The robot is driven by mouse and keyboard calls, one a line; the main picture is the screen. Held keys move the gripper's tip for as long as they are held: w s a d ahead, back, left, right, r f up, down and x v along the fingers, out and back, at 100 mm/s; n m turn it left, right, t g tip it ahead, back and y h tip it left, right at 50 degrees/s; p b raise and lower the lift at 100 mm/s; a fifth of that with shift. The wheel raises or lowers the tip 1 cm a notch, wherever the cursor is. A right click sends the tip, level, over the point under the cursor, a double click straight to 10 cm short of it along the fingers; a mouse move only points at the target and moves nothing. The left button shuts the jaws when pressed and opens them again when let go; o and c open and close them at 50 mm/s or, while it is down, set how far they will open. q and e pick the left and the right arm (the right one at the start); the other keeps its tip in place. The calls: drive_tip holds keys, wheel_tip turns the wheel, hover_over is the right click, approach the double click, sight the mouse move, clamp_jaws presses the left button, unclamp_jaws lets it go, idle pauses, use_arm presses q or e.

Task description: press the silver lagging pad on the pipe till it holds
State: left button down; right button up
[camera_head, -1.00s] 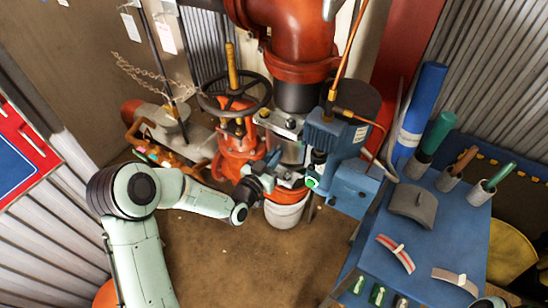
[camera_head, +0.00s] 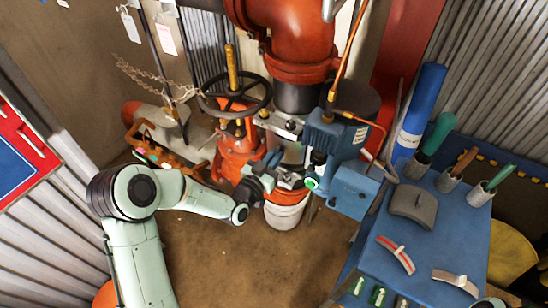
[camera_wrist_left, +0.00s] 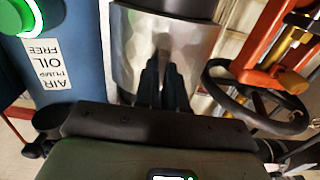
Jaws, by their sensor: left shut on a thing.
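My left gripper (camera_head: 270,168) reaches in from the left to the vertical pipe (camera_head: 297,95), between the red valve and the blue pump. In the left wrist view its two dark fingers (camera_wrist_left: 162,82) are close together, shut on the silver lagging pad (camera_wrist_left: 190,45) at its near face. The pad looks crumpled and curves around the pipe. The fingers and palm hide its lower part. In the head view the silver surface (camera_head: 291,150) shows just above the gripper; the pad's contact with the pipe cannot be seen clearly. My right gripper is not in view.
The blue pump (camera_head: 337,135) with a green-lit button stands close on the right. The red valve (camera_head: 238,150) and its dark handwheel (camera_head: 234,92) are close on the left. A white bucket (camera_head: 285,215) sits below. A blue bench (camera_head: 440,235) holds tools at right.

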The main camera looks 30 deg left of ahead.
use_arm(q)
drive_tip(key=shift+w, duration=0.35)
idle(0.8)
drive_tip(key=c, duration=1.1)
unclamp_jaws()
